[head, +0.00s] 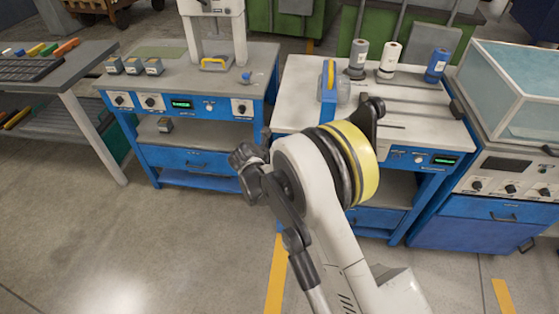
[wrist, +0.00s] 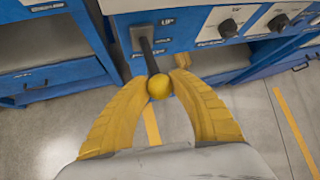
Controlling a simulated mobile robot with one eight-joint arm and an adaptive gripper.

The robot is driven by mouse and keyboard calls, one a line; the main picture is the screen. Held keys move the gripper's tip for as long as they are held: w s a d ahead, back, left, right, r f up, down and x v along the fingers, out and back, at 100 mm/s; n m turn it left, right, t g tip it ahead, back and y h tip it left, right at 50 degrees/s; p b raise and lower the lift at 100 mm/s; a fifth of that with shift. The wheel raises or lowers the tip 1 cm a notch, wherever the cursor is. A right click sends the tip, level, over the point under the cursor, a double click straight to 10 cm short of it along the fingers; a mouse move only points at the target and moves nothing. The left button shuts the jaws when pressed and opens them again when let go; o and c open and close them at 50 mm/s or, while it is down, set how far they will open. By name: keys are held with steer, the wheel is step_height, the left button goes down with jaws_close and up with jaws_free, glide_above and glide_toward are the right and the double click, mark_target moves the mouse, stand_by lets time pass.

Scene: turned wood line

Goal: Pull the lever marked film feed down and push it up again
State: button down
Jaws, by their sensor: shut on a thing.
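The lever has a dark stem (wrist: 147,55) and a yellow ball knob (wrist: 159,87). In the wrist view it stands out from a grey plate (wrist: 139,38) on a blue front panel, with a label reading "UP" beside it. The stem slants down in the picture towards my gripper. The writing that names the lever is not readable. My gripper (wrist: 164,81) has its yellow fingers on both sides of the knob and is shut on it. In the head view my own arm hides the gripper and the lever at the front of the right-hand bench (head: 305,85).
The bench front also carries black knobs (wrist: 228,28). Another blue bench (head: 180,105) stands left, and a glass-topped cabinet (head: 515,110) right. The floor in front is clear.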

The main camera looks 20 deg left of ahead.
steer(key=shift+w+a+r, duration=0.1)
steer(key=shift+w+r, duration=0.25)
steer(key=shift+r, duration=0.35)
steer(key=shift+w+a+r, duration=0.1)
steer(key=shift+w+r, duration=0.2)
steer(key=shift+r, duration=0.35)
steer(key=c, duration=1.1)
jaws_free()
steer(key=shift+r, duration=0.15)
steer(key=v, duration=1.2)
